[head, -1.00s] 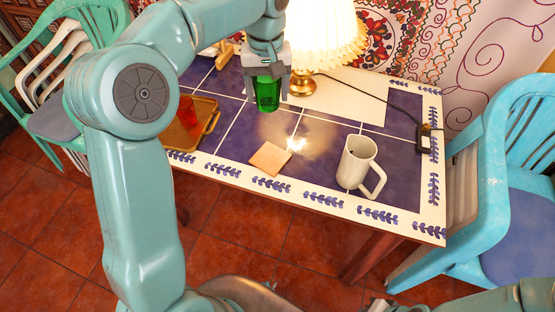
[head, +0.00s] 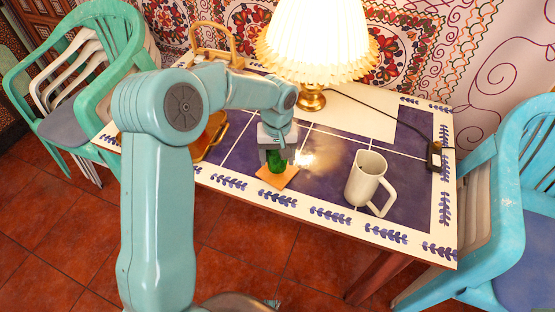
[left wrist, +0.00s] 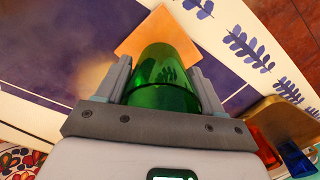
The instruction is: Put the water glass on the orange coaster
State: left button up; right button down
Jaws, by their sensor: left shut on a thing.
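The water glass is a green see-through tumbler (head: 277,167), held between the fingers of my left gripper (head: 277,156). The orange coaster (head: 291,174) is a flat square near the table's front edge, directly below the glass in the head view. In the left wrist view the glass (left wrist: 163,85) sits between both fingers, and part of the coaster (left wrist: 150,35) shows past its far end. The glass overlaps the coaster in both views; I cannot tell whether they touch. My right gripper is out of view.
A white mug (head: 366,178) stands right of the coaster. A lamp (head: 313,45) stands behind, its cord running right. A tray (head: 212,133) is left, partly hidden by my arm; red and blue items show on it in the wrist view. Chairs flank the table.

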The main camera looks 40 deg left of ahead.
pick_arm(q)
jog(key=shift+f, duration=0.85)
jog(key=shift+f, duration=0.25)
jog(key=o, duration=1.1)
jog(key=shift+w, duration=0.1)
jog(key=shift+r, duration=0.1)
jog(key=shift+r, duration=0.1)
notch_tip(320, 180, up, 12)
jog(key=shift+p, duration=0.3)
